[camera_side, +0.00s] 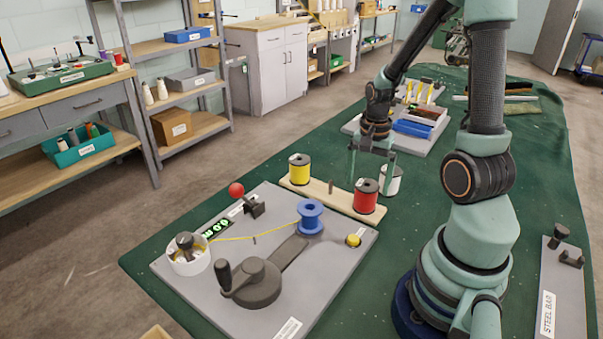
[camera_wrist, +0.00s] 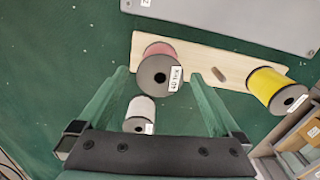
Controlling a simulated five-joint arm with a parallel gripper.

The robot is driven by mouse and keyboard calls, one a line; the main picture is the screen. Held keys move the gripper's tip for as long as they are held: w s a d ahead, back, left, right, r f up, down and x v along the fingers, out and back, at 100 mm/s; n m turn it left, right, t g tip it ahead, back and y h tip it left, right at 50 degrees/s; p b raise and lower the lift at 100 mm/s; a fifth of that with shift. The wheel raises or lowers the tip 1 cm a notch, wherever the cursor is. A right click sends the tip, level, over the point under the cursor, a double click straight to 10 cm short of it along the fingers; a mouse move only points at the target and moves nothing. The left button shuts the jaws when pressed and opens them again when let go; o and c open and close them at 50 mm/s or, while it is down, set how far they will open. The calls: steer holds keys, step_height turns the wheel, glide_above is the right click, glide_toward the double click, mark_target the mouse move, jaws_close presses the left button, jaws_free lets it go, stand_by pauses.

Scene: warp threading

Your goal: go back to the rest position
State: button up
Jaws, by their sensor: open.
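My gripper (camera_side: 371,178) is open and points down above the right end of the wooden spool board (camera_side: 332,194). In the wrist view its green fingers (camera_wrist: 157,80) stand apart with nothing held between them. The red spool (camera_side: 366,196) stands on the board and shows between the fingers in the wrist view (camera_wrist: 160,75), apparently below them. The white spool (camera_side: 391,180) stands on the green mat just behind the board, also close under the gripper. I cannot tell the exact gap between fingertips and spools.
The yellow spool (camera_side: 299,168) stands at the board's left end. In front is a grey winding plate (camera_side: 215,285) with a blue spool (camera_side: 310,216), a crank (camera_side: 250,282) and a red-knobbed lever (camera_side: 237,190). A tool tray (camera_side: 412,142) lies behind; a steel bar plate (camera_side: 565,300) lies right.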

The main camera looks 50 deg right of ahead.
step_height(320, 180, up, 7)
steer(key=w+a+r+n+t, duration=0.1)
steer(key=a+r+n+t, duration=0.1)
steer(key=a+r+n, duration=0.3)
steer(key=w+a+r+n+t, duration=0.2)
steer(key=a+r+n, duration=0.3)
steer(key=a+n, duration=0.6)
steer(key=a+t, duration=0.1)
steer(key=a, duration=0.1)
steer(key=shift+w+a+r+n+t, duration=0.25)
steer(key=shift+a+r+n+t, duration=0.05)
steer(key=shift+r+n, duration=0.1)
